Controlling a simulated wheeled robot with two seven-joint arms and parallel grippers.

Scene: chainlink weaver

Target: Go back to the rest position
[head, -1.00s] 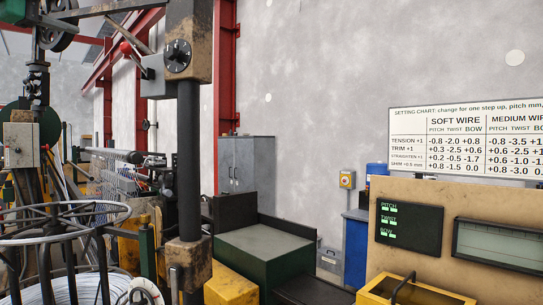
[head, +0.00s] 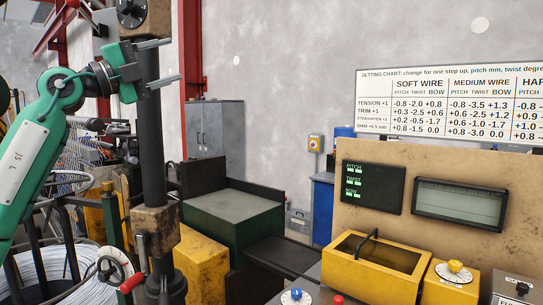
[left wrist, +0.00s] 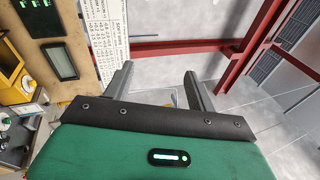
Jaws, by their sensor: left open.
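My left gripper (head: 168,62) is at the upper left of the head view, at the end of my green arm. Its two grey fingers are apart and point right, in front of the dark upright post (head: 153,120) in this view. In the left wrist view the gripper (left wrist: 157,72) also shows two spread fingers with nothing between them. My right gripper is not in view.
A tan panel (head: 371,157) with a PITCH, TWIST and BOW display stands at the right. A green block (head: 233,219) and grey cabinet (head: 216,130) stand in the middle. A wire coil (head: 60,262) is lower left.

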